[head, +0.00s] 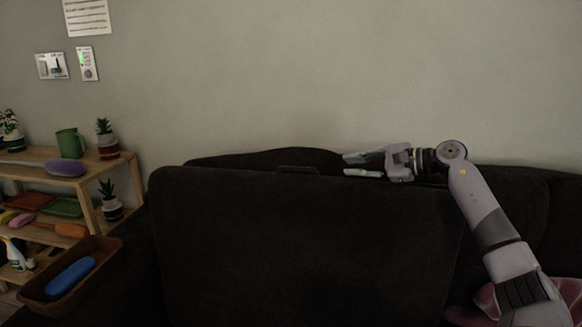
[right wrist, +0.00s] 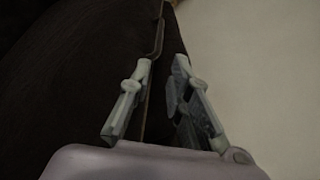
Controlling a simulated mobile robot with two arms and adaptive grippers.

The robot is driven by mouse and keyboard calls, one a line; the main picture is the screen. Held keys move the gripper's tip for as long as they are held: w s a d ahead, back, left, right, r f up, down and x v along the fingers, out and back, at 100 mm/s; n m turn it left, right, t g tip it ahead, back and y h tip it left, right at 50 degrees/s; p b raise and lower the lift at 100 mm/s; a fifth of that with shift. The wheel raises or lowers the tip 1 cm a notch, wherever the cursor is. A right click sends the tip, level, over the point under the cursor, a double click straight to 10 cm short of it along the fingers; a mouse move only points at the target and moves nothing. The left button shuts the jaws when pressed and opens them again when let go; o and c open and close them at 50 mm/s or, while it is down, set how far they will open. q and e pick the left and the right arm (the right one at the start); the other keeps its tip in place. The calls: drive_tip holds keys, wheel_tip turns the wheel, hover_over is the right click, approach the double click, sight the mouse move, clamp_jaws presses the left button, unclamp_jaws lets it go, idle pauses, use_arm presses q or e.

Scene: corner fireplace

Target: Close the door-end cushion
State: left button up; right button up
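The dark brown seat cushion (head: 300,245) stands raised on the sofa, its broad face toward me. A small dark handle (head: 298,169) sits at its top edge. My right gripper (head: 346,165) is at the top edge, to the right of the handle, with its fingers pointing left. Its two fingers are apart. In the right wrist view, a thin brownish strip (right wrist: 160,30), perhaps the handle or cushion edge, runs toward the gap between the fingers; I cannot tell whether they touch it. My left gripper is not in view.
The sofa back (head: 515,195) is behind the cushion, against a plain wall. A wooden shelf (head: 125,157) with plants and a green mug (head: 70,143) stands at left. A brown tray (head: 110,248) holding a blue object (head: 70,277) is at lower left. A reddish cloth (head: 487,300) lies at lower right.

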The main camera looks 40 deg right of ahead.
sight(303, 169)
drive_tip(key=p+x, duration=0.3)
drive_tip(key=x, duration=1.4)
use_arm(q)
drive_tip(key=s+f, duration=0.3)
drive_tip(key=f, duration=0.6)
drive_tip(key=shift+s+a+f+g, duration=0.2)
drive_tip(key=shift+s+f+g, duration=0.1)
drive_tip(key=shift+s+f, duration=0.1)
use_arm(e)
drive_tip(key=shift+c, duration=0.5)
clamp_jaws()
